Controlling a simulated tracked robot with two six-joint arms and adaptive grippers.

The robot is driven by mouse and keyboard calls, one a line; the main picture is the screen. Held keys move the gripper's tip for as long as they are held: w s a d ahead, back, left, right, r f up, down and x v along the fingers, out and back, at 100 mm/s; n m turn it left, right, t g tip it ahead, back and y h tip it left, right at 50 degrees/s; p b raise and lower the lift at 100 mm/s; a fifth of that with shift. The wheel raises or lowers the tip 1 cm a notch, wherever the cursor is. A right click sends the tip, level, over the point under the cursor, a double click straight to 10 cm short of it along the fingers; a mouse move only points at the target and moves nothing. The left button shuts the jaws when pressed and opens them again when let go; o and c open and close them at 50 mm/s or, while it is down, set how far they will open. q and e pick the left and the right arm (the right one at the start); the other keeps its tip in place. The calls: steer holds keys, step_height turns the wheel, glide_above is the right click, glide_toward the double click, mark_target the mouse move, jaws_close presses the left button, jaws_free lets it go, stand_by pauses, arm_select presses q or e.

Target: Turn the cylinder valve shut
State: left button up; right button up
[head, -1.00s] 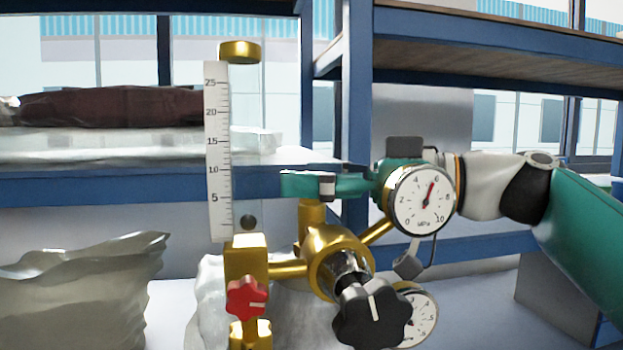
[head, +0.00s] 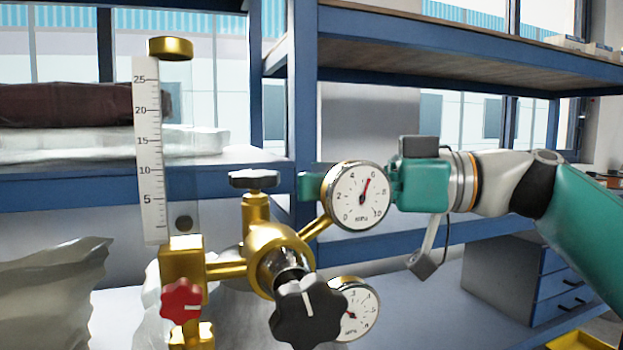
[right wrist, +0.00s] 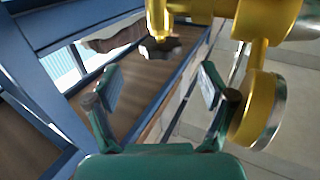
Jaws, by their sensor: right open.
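The cylinder valve's dark lobed handwheel (head: 254,180) sits on top of a brass stem at the back of the regulator. In the right wrist view the handwheel (right wrist: 160,50) shows beyond the fingertips, near the middle of the gap. My right gripper (head: 312,187) reaches in from the right behind the upper gauge, which hides part of its fingers. A green fingertip shows left of that gauge, apart from the handwheel. In the right wrist view the gripper (right wrist: 160,88) is open, with nothing between its fingers. My left gripper is out of view.
The upper gauge (head: 357,195) stands close in front of the right fingers. The brass regulator body (head: 275,250) carries a black knob (head: 308,312), a red knob (head: 181,301), a lower gauge (head: 355,310) and a flow tube with a scale (head: 150,150). Blue shelving (head: 303,110) stands behind.

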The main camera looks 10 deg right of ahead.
mark_target(258, 185)
steer(key=w+d+n+g+y+p, duration=0.1)
steer(key=w+d+n+g+p, duration=0.25)
steer(key=d+g+p, duration=0.5)
steer(key=shift+n+t, duration=0.55)
steer(key=shift+t, duration=0.1)
steer(key=a, duration=0.5)
steer(key=a+b, duration=0.1)
steer(key=a, duration=0.4)
steer(key=s+a+b, duration=0.1)
steer(key=a, duration=0.4)
steer(key=shift+a+f, duration=0.1)
steer(key=shift+f, duration=0.3)
